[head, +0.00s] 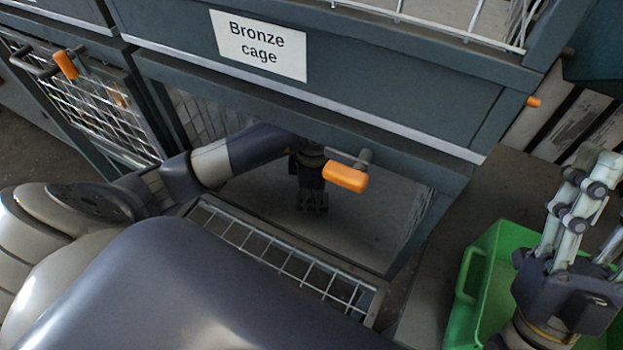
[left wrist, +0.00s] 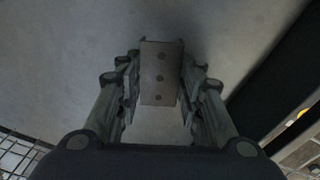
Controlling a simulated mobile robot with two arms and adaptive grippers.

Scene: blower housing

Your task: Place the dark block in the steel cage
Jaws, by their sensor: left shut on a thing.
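The dark block (left wrist: 160,72) is a grey-brown piece with a row of three holes, between the fingers of my left gripper (left wrist: 160,85) in the left wrist view. In the head view my left gripper (head: 312,205) points down inside an open cage compartment, under a panel with a "Bronze cage" label (head: 259,46). The block cannot be made out clearly there. A pale grey floor lies beyond the block; I cannot tell whether they touch. No label reading steel cage is in view. My right gripper (head: 592,215) is at the right edge, partly cut off, over a green crate.
An orange handle (head: 346,177) sticks out near my left gripper. A lowered mesh door (head: 285,262) lies in front of the compartment. Another mesh door (head: 95,105) with an orange handle is at left. The green crate (head: 468,274) stands at lower right.

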